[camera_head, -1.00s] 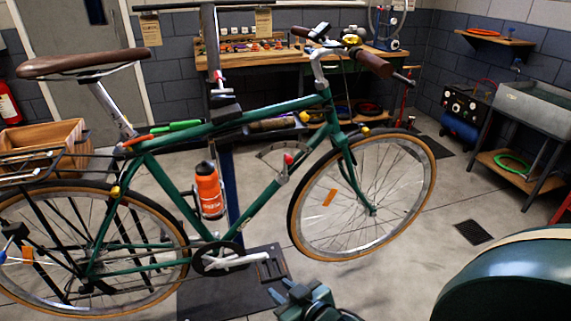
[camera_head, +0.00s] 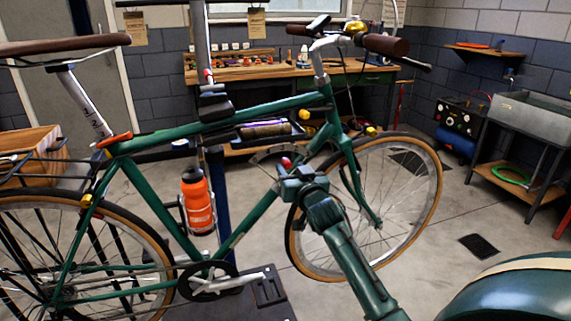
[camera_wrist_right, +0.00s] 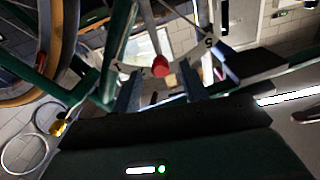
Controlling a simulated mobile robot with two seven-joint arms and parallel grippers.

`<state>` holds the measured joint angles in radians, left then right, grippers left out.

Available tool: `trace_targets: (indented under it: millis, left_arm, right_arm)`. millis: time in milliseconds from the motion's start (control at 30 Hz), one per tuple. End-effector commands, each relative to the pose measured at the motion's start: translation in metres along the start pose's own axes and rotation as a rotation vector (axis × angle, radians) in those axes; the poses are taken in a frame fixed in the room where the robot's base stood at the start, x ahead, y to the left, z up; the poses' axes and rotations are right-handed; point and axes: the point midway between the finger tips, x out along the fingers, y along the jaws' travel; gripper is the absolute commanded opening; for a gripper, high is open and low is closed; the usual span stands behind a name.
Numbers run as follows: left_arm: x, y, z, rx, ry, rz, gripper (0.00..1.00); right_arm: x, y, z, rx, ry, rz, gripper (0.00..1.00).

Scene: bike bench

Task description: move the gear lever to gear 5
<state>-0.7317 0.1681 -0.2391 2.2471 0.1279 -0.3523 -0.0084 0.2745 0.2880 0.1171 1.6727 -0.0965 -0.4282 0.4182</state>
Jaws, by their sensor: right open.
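The gear lever shows as a red knob (camera_head: 287,162) beside the bike's down tube. In the right wrist view the red knob (camera_wrist_right: 160,66) stands on a thin stem in front of a pale curved gear plate (camera_wrist_right: 143,45). A "5" is readable on the plate right of the knob, and what looks like a "1" on the left. The knob lies between the two ends; its exact gear cannot be told. My right gripper (camera_head: 291,177) is open just below the knob. Its fingers (camera_wrist_right: 158,88) appear on either side of the knob, not closed on it. My left gripper is out of view.
The green bike frame (camera_head: 215,125) and front wheel (camera_head: 437,205) are close around my right arm. An orange bottle (camera_head: 197,202) hangs in the frame. A workbench (camera_head: 230,75) stands behind. Open floor lies right of the front wheel.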

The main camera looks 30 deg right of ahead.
Motion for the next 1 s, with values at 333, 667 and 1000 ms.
trace_targets:
  millis: [333,667,1000]
  left_arm:
    - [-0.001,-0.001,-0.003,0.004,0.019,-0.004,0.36]
    - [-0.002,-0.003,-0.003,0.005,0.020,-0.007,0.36]
    - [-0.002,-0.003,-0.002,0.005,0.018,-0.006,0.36]
  right_arm:
    - [0.046,-0.001,0.001,-0.001,0.000,-0.001,0.43]
    - [0.051,-0.001,0.001,-0.001,0.000,-0.001,0.43]
    - [0.051,-0.001,0.001,-0.001,-0.001,-0.001,0.20]
